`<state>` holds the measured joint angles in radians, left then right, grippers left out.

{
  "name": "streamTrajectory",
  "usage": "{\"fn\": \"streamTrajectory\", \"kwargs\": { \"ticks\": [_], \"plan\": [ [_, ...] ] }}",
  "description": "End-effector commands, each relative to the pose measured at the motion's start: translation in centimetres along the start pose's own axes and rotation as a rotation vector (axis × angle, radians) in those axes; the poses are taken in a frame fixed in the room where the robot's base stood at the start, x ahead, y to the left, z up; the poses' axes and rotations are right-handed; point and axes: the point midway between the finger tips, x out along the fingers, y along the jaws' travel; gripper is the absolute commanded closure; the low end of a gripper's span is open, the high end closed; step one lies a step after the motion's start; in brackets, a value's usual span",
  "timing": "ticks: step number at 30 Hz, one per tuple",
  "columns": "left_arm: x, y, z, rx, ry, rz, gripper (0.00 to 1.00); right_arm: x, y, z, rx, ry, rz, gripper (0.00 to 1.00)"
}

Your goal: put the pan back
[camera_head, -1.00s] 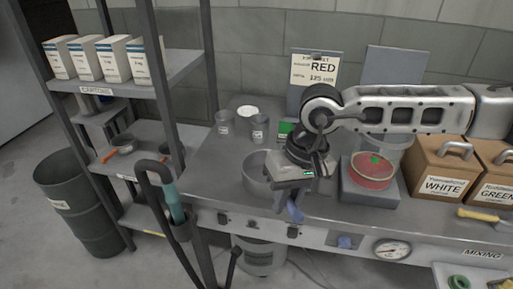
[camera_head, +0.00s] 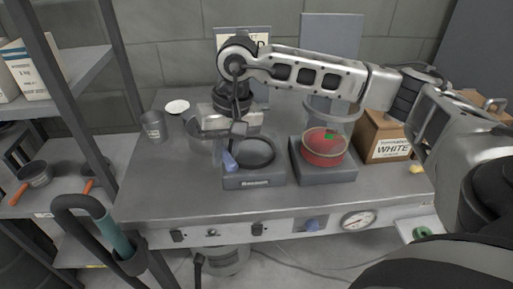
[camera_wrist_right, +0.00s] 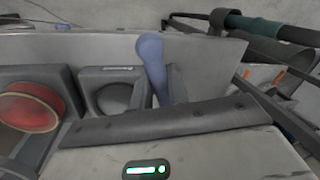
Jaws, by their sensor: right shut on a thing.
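The grey metal pan (camera_head: 200,146) is at the left of the black round hot plate (camera_head: 255,152), partly hidden by my right gripper. Its blue handle (camera_head: 230,162) points toward the front of the bench. My right gripper (camera_head: 233,135) is shut on the handle. In the right wrist view the blue handle (camera_wrist_right: 151,60) stands beside a dark finger, and the hot plate (camera_wrist_right: 112,92) shows empty. I cannot tell whether the pan touches the bench. My left gripper is out of view.
A red-filled tub (camera_head: 324,148) sits on a grey block (camera_head: 325,173) to the right. A grey cup (camera_head: 153,126) and white dish (camera_head: 177,107) stand at the back left. A shelf (camera_head: 50,195) with small orange-handled pans is at far left. The bench front left is clear.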

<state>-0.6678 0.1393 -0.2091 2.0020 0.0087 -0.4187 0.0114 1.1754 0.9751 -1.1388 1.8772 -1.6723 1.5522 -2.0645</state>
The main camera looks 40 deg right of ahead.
Motion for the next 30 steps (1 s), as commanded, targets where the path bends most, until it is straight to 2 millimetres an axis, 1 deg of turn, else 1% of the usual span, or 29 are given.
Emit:
{"fn": "streamTrajectory", "kwargs": {
  "ticks": [1,6,10,13,17,25,30],
  "plan": [
    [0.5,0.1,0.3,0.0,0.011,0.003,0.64,0.8,1.4,-0.7,0.059,0.005,0.0,1.0],
    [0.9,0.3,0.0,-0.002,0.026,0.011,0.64,0.9,5.4,-2.3,0.222,0.04,0.006,1.0],
    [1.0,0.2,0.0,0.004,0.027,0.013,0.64,0.8,7.4,-2.9,0.298,0.06,0.007,1.0],
    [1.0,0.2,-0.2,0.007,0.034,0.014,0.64,0.7,8.1,-3.0,0.324,0.069,0.007,1.0],
    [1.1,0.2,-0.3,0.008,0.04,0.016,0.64,1.1,8.4,-3.1,0.33,0.07,0.007,1.0],
    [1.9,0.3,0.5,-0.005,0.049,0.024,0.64,3.4,8.7,-3.0,0.328,0.07,0.006,1.0],
    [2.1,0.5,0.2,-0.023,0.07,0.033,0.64,4.9,9.0,-3.0,0.327,0.07,0.005,1.0]
  ]
}}
